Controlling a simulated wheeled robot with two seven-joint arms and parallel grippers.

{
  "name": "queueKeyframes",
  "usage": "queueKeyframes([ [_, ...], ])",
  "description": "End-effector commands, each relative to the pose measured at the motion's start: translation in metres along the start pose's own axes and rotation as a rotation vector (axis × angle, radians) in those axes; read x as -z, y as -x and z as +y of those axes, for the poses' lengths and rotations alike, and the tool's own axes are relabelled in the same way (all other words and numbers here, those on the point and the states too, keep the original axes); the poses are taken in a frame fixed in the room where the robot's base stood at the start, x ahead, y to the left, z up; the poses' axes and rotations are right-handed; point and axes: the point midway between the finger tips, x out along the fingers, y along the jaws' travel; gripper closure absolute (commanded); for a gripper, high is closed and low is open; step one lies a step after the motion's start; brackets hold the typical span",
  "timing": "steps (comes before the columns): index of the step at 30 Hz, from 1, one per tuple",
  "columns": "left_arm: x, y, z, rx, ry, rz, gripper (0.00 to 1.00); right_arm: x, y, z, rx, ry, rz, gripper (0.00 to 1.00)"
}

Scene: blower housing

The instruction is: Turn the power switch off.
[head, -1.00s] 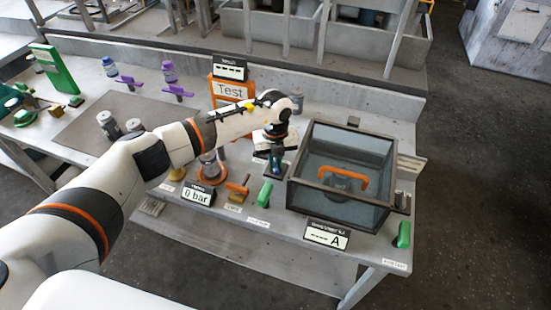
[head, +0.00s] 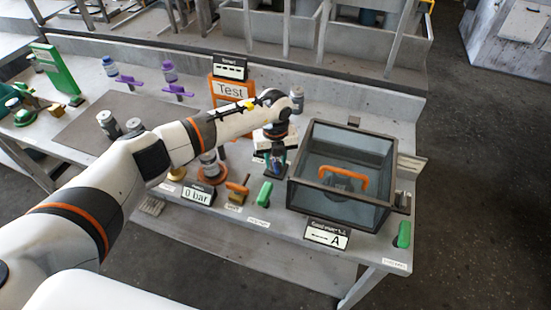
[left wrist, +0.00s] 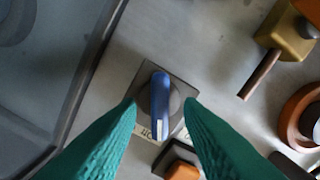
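A blue lever switch (left wrist: 160,98) on a dark square plate (left wrist: 150,70) shows in the left wrist view, probably the power switch. A small, partly covered label lies at the plate's lower edge. My left gripper (left wrist: 160,108) is open, with its teal fingers on either side of the lever and gaps visible between them and it. In the head view my left gripper (head: 276,164) points down at the bench, left of the glass-walled box, and largely hides the switch. My right gripper is not in view.
The glass-walled box (head: 312,185) with an orange handle (head: 346,179) stands close to the right. Left of the gripper are a green switch (head: 265,193), a brass valve (head: 238,190) and a "0 bar" display (head: 198,195).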

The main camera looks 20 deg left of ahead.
Motion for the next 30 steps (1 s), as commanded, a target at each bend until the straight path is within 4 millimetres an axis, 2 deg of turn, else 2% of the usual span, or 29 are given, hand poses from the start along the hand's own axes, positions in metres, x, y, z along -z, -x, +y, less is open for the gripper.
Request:
queueKeyframes([
  [5,0.001,0.022,0.0,-0.003,-0.001,0.004,0.66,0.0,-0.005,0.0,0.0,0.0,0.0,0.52],
  [12,0.001,0.074,0.0,-0.004,0.0,0.005,0.66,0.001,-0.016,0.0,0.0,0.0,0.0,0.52],
  [18,0.001,0.106,0.0,-0.002,0.001,0.003,0.66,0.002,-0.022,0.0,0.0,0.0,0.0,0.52],
  [23,0.001,0.117,0.0,-0.002,0.001,0.002,0.66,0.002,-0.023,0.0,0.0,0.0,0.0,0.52],
  [30,0.0,0.119,0.0,-0.001,0.001,0.001,0.66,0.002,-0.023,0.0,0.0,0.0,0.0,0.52],
])
